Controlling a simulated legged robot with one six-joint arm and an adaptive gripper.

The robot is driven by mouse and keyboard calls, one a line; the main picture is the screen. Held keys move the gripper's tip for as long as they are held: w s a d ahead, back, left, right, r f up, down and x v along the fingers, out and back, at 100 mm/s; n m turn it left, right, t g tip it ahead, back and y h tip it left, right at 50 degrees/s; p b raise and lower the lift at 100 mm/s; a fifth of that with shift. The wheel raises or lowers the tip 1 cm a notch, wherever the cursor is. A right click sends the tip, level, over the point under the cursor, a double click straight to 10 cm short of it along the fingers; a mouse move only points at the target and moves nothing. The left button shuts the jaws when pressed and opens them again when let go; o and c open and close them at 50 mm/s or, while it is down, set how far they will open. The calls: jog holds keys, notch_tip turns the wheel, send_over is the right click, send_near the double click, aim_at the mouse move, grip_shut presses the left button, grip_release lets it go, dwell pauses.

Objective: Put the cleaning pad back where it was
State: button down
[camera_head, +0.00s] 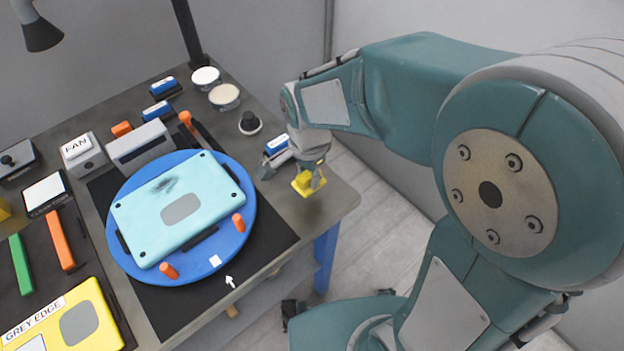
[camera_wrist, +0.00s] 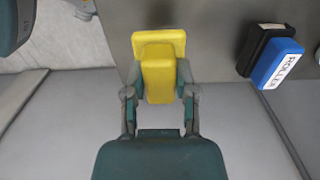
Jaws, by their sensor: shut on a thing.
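The cleaning pad is a small yellow block with a flat yellow plate, seen in the head view (camera_head: 306,184) and in the wrist view (camera_wrist: 158,45). My gripper (camera_wrist: 160,85) is shut on its yellow block, one finger on each side. In the head view my gripper (camera_head: 311,178) is at the right end of the grey table (camera_head: 338,200), near its edge. The pad's plate faces away from my palm. I cannot tell whether it touches the table top.
A blue block marked ROLLER (camera_wrist: 276,62) sits in a dark holder near the pad. A blue turntable (camera_head: 247,215) holds a light-blue panel (camera_head: 215,190) with a dark smudge. A black knob (camera_head: 249,122) and round tins (camera_head: 224,95) stand behind. Bare table lies around the pad.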

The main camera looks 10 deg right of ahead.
jog(key=shift+w+d+f, duration=0.25)
jog(key=shift+w+f, duration=0.35)
jog(key=shift+f, duration=0.2)
jog(key=f, duration=0.2)
jog(key=d+f, duration=0.1)
jog(key=shift+w+f, duration=0.25)
jog(key=shift+f, duration=0.05)
jog(key=shift+a, duration=0.15)
jog(key=shift+a, duration=0.1)
jog(key=shift+c, duration=2)
grip_release()
jog(key=shift+f, duration=0.1)
